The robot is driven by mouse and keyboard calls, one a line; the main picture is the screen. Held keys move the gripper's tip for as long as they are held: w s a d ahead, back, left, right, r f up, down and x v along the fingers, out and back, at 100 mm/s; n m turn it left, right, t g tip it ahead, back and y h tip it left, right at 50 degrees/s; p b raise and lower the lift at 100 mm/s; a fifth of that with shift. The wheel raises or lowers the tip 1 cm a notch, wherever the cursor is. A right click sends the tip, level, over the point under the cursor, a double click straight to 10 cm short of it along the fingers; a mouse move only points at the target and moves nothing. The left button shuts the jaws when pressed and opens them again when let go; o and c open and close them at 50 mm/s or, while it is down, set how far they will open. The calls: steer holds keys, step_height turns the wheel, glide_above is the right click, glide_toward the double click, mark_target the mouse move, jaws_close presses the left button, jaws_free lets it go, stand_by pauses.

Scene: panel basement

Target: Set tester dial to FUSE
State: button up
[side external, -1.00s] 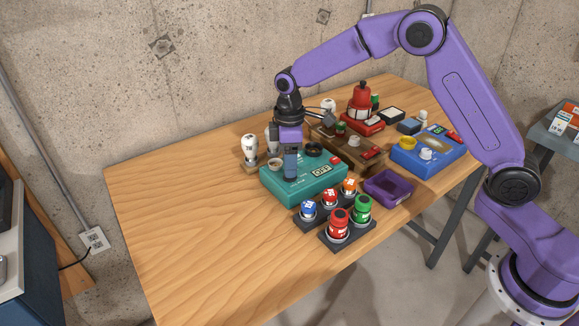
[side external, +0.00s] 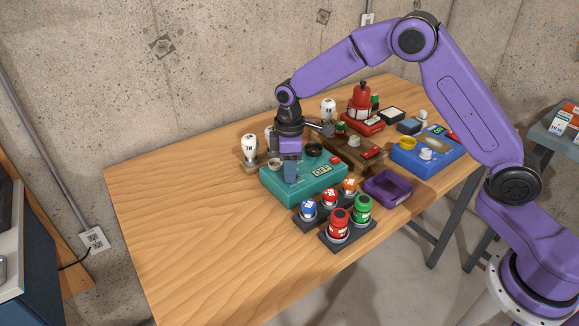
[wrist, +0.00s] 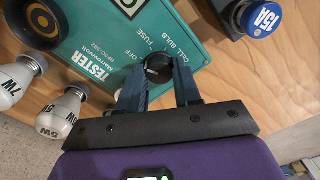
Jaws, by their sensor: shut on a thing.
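The teal tester (side external: 325,183) sits on the wooden table, and its display (side external: 321,169) reads OFF in the side view. The tester's face (wrist: 105,45) fills the upper middle of the wrist view. Its dark dial (wrist: 158,64) has OFF, FUSE, CELL and BULB printed around it. My gripper (wrist: 158,80) has its two fingers on either side of the dial and is shut on it. In the side view my gripper (side external: 290,178) points down onto the tester's front left, hiding the dial. I cannot tell where the dial's pointer is.
White bulbs (side external: 249,148) stand left of the tester. Blue, red and orange fuses (side external: 308,209) and red and green cells (side external: 339,223) stand in front. A purple tray (side external: 388,188) and a blue device (side external: 428,154) lie right. The table's left side is clear.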

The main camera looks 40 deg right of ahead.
steer(key=shift+m, duration=0.3)
steer(key=m, duration=0.3)
steer(key=shift+m, duration=0.4)
steer(key=m, duration=0.4)
steer(key=shift+w, duration=0.1)
steer(key=o, duration=1)
steer(key=shift+o, duration=0.2)
step_height(320, 180, up, 18)
steer(key=shift+f, duration=0.25)
